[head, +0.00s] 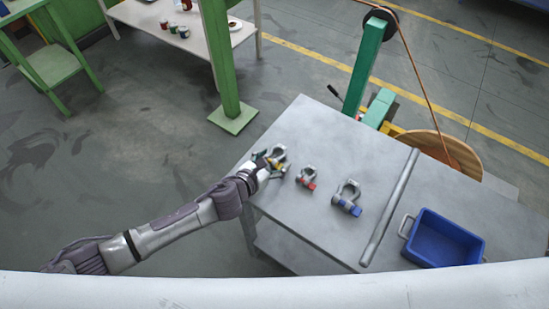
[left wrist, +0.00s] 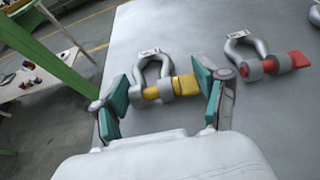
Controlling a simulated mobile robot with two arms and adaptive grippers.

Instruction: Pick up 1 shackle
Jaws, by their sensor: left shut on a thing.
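Three grey shackles lie in a row on the grey metal table. The yellow-pinned shackle (head: 278,153) is at the table's left edge, and it shows in the left wrist view (left wrist: 186,84) with a white tag on its bow. My left gripper (head: 268,166) is shut on this shackle, its teal fingers (left wrist: 160,92) at the two ends of the pin. The shackle appears to be at the table top; I cannot tell whether it touches. The red-pinned shackle (head: 307,178) and the larger blue-pinned shackle (head: 346,198) lie to the right. My right gripper is not in view.
The metal table (head: 310,130) has a raised bar (head: 390,207) across it. A blue bin (head: 445,240) stands right of the bar. A green post (head: 222,70) rises beyond the table's left side. A wooden reel (head: 440,150) stands behind the table.

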